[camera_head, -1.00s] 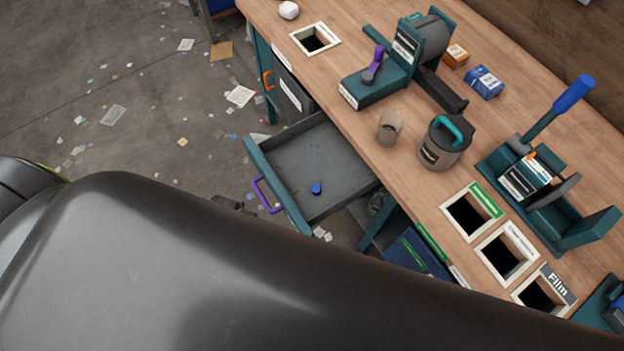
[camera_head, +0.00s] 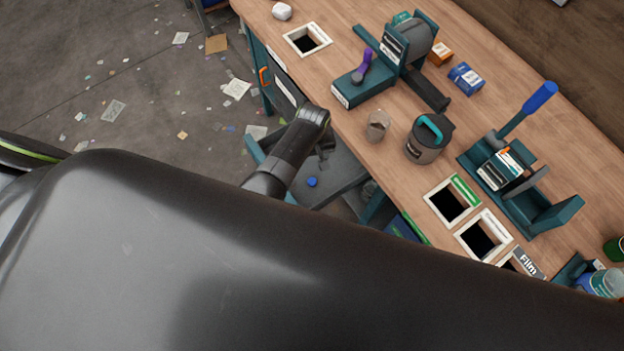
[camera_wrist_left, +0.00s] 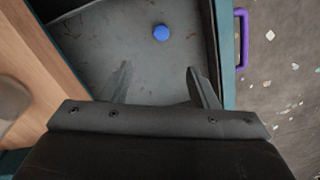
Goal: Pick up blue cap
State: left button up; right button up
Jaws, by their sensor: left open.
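The blue cap (camera_head: 312,182) lies on the floor of the open grey drawer (camera_head: 345,172). It also shows in the left wrist view (camera_wrist_left: 161,33), ahead of the fingertips and a little to the right of the middle. My left gripper (camera_head: 325,152) hangs over the drawer in the head view, partly hidden by its own wrist. In the left wrist view its two fingers (camera_wrist_left: 158,82) are spread apart with nothing between them, clear of the cap. My right gripper is not in view.
The drawer's purple handle (camera_wrist_left: 241,40) is on its front panel. The wooden tabletop (camera_head: 345,112) overhangs the drawer's back. A grey cup (camera_head: 377,126) and a dark canister (camera_head: 428,140) stand near the table edge. Square openings (camera_head: 452,203) are cut in the tabletop. Litter covers the floor.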

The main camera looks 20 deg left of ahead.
pick_arm(q)
jog(key=b, duration=0.8)
send_over(312, 181)
notch_tip(312, 181, down, 10)
jog(key=shift+r, duration=0.2)
notch_tip(312, 181, down, 7)
jog(key=b, duration=0.7)
jog(key=shift+r+b, duration=0.15)
jog(key=shift+b, duration=0.2)
jog(key=shift+c, duration=0.7)
jog(key=c, duration=0.9)
